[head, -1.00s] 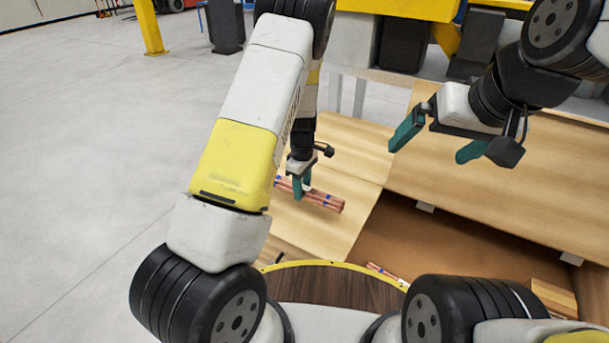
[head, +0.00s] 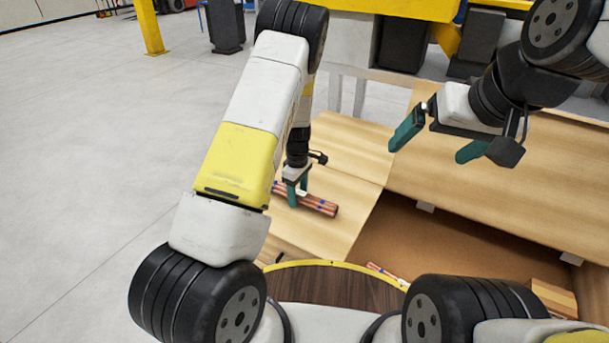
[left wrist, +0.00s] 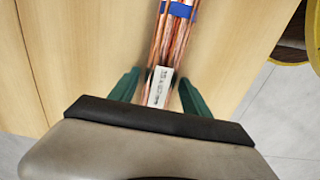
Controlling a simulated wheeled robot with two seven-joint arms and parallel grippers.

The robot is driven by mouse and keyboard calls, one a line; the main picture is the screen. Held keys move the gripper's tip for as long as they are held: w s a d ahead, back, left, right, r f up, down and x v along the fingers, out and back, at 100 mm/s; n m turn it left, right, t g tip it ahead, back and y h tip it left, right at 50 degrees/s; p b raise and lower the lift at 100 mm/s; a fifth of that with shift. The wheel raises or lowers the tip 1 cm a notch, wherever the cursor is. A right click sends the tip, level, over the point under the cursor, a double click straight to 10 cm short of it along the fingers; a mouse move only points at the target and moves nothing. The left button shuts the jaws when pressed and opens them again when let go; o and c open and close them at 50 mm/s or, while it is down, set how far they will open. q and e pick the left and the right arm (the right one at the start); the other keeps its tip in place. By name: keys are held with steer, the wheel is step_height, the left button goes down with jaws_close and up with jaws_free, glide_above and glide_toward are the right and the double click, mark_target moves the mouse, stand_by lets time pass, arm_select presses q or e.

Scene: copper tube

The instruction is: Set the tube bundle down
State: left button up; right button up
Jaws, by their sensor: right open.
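The tube bundle (head: 319,206) is several thin copper tubes with blue bands, lying roughly level at the pale wooden tabletop (head: 345,150). My left gripper (head: 297,192) points down with its green fingers on either side of the bundle, and looks shut on it. In the left wrist view the bundle (left wrist: 178,38) runs between the fingers (left wrist: 158,85), with a white label close to them. Whether the bundle touches the wood is hard to tell. My right gripper (head: 435,142) is open and empty, above the wooden surface at the right.
A brown recessed bin (head: 440,250) lies right of the tabletop, with another tube bundle (head: 383,272) partly visible near its front. A wider wooden surface (head: 480,185) stands behind the bin. Grey floor is open at the left. A yellow frame stands at the back.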

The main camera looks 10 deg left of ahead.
arm_select(q)
steer(key=shift+r, duration=0.1)
step_height(320, 180, up, 12)
step_height(320, 180, up, 12)
steer(key=m+t+h, duration=0.1)
steer(key=m+h, duration=0.1)
steer(key=m, duration=0.1)
glide_above(298, 191)
steer(key=s, duration=0.6)
steer(key=s+a+r+m+t, duration=0.1)
steer(key=s+r+m, duration=0.4)
steer(key=s, duration=0.6)
steer(key=s+r+m+t, duration=0.4)
steer(key=s+r+m, duration=0.2)
steer(key=s+r, duration=0.4)
steer(key=shift+s+a, duration=0.35)
steer(key=shift+s, duration=0.15)
